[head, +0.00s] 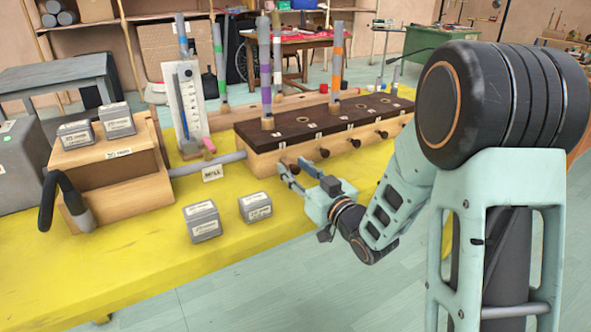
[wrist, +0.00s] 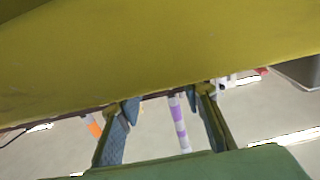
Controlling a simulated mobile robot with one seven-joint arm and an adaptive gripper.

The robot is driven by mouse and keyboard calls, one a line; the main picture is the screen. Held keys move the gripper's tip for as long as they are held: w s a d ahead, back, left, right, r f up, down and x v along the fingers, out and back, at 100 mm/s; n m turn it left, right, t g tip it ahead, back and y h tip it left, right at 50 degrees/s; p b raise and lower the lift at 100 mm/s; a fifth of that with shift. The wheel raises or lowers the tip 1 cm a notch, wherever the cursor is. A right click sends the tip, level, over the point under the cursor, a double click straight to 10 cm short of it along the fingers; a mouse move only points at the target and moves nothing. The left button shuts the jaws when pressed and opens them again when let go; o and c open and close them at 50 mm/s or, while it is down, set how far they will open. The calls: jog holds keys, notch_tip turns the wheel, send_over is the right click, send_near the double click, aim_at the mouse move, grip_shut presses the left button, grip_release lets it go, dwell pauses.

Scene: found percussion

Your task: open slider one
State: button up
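A long wooden box (head: 262,160) with a dark top stands on the yellow table, with a row of dark round slider knobs along its front face. The leftmost knob (head: 283,167), which I take as slider one, is close to my gripper's left fingertip; contact is unclear. A second knob (head: 324,153) is to its right. My gripper (head: 294,168) is in front of the box's left end. Its fingers are apart, and nothing shows held between them in the wrist view (wrist: 168,104). Small labels mark the box's top; I cannot read them.
A purple-banded tube (head: 265,75) and an orange-banded tube (head: 337,65) stand upright in the box. A grey pipe runs left to a wooden crate (head: 125,190). Two small grey tins (head: 202,222) sit on the yellow table (head: 150,275) left of my gripper. The table front is mostly clear.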

jog(key=shift+s+d, duration=0.1)
jog(key=v, duration=0.7)
jog(key=shift+s+d, duration=0.1)
jog(key=shift+s, duration=0.05)
